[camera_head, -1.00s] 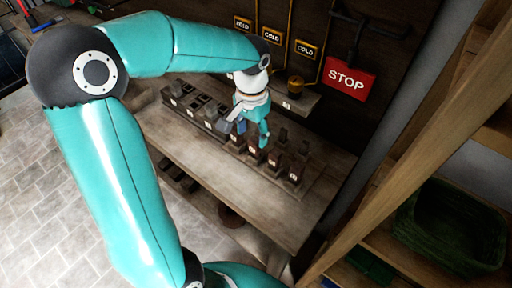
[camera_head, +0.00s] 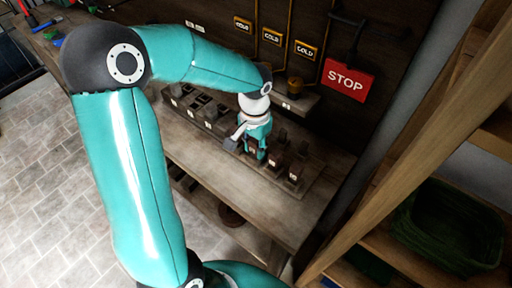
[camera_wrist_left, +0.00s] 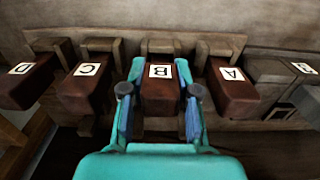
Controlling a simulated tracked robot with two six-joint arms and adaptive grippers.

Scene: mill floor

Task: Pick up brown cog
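I cannot make out a clear brown cog. A round brown thing (camera_head: 231,216) sits low under the bench's front edge, too small to identify. On the bench stands a row of brown blocks with white letter labels. My right gripper is not in view.
The neighbouring blocks stand close on both sides of the fingers. Grey blocks (camera_head: 190,103) continue the row to the left. Behind is a wall with a red STOP sign (camera_head: 348,80) and a small shelf (camera_head: 305,103). Wooden shelving with a green basket (camera_head: 445,228) stands at right. The bench front (camera_head: 225,180) is bare.

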